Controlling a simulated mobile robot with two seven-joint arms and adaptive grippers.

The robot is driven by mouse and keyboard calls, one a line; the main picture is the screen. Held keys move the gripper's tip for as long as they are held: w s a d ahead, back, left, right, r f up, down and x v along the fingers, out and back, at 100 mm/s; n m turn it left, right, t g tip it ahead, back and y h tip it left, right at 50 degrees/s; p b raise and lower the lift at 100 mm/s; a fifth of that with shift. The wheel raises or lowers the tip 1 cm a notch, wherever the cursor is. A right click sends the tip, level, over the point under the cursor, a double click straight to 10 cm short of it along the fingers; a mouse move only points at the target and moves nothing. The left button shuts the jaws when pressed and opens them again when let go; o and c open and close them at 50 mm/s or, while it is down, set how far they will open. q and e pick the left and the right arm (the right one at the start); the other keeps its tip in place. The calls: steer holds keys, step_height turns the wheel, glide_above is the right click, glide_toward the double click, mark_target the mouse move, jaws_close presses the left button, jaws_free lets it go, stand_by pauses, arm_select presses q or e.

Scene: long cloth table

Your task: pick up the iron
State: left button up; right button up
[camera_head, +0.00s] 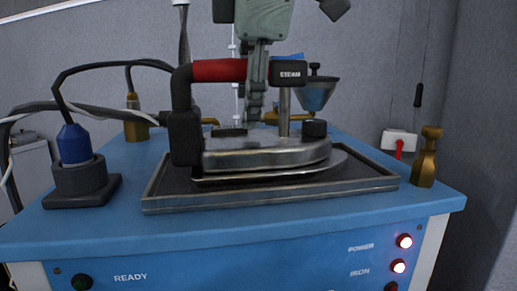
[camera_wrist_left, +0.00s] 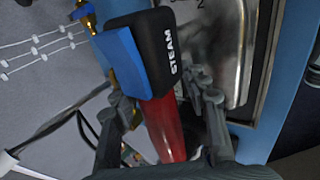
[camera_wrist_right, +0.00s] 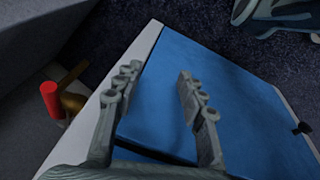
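The iron (camera_head: 265,151) has a metal body, a red handle (camera_head: 218,70) and a black end marked STEAM. It rests on a dark metal-rimmed tray (camera_head: 160,205) on the blue station. My left gripper (camera_head: 257,105) comes down from above at the handle. In the left wrist view the fingers of my left gripper (camera_wrist_left: 165,105) stand apart, one on each side of the red handle (camera_wrist_left: 165,128); gaps show beside it. My right gripper (camera_wrist_right: 157,80) is open and empty, with a blue surface behind it. It is outside the head view.
A blue plug (camera_head: 74,144) in a dark socket stands at the left, with cables leading to the iron. Brass fittings stand at the right (camera_head: 427,158) and back left (camera_head: 135,118). A funnel (camera_head: 317,94) is behind the iron. Red lights glow on the front panel.

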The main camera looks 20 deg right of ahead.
arm_select(q)
jaws_close()
steer(key=shift+r, duration=0.15)
steer(key=shift+r, duration=0.1)
